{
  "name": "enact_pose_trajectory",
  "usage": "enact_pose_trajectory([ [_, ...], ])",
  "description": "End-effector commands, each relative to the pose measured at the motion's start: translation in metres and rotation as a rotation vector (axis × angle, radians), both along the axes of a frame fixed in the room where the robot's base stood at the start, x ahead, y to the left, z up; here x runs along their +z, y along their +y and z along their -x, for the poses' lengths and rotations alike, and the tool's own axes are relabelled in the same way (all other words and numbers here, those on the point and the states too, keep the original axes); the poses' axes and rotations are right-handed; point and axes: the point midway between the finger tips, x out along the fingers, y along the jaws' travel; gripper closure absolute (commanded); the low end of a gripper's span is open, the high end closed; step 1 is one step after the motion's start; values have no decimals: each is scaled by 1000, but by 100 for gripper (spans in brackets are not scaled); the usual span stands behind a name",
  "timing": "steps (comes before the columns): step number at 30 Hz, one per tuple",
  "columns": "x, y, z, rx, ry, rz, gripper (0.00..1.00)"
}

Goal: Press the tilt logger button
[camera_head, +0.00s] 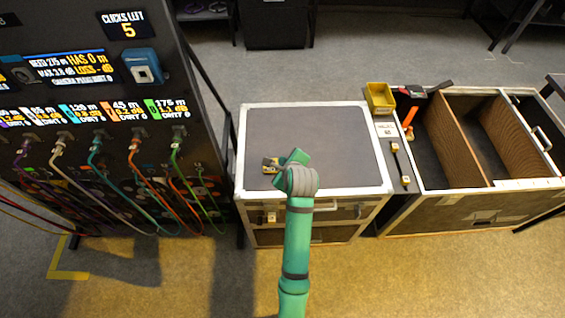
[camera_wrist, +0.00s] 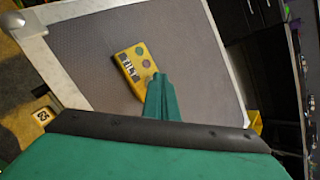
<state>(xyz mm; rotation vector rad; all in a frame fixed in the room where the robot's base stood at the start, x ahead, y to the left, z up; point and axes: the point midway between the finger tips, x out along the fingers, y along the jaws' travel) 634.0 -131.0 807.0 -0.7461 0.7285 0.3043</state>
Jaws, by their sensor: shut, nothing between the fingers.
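A small yellow device with dark and grey round spots and a black-and-white marked strip, which looks like the tilt logger (camera_head: 270,165), lies on the dark top of the case. In the wrist view the yellow device (camera_wrist: 129,66) shows its face with the round spots. My gripper (camera_head: 292,156) is over the case top, just right of the device. In the wrist view my gripper's green fingers (camera_wrist: 160,80) are shut and empty, their tips beside the device's edge. I cannot tell whether they touch it. Part of the device may be hidden behind them.
The metal-edged case (camera_head: 340,140) has free room on its top. A black panel (camera_head: 190,85) with screens and coloured cables stands at left. An open divided crate (camera_head: 440,205) is at right, with a yellow bin (camera_head: 379,98) near its left side. Floor shows in front.

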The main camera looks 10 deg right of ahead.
Motion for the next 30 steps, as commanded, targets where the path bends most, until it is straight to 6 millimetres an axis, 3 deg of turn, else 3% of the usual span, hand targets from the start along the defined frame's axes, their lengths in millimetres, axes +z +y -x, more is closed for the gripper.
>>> enact_pose_trajectory([
  [12, 17, 0, 0, 1, 0, 1, 100],
  [23, 19, 0, 0, 0, 0, 0, 100],
  [30, 38, 0, 0, 0, -2, 1, 100],
])
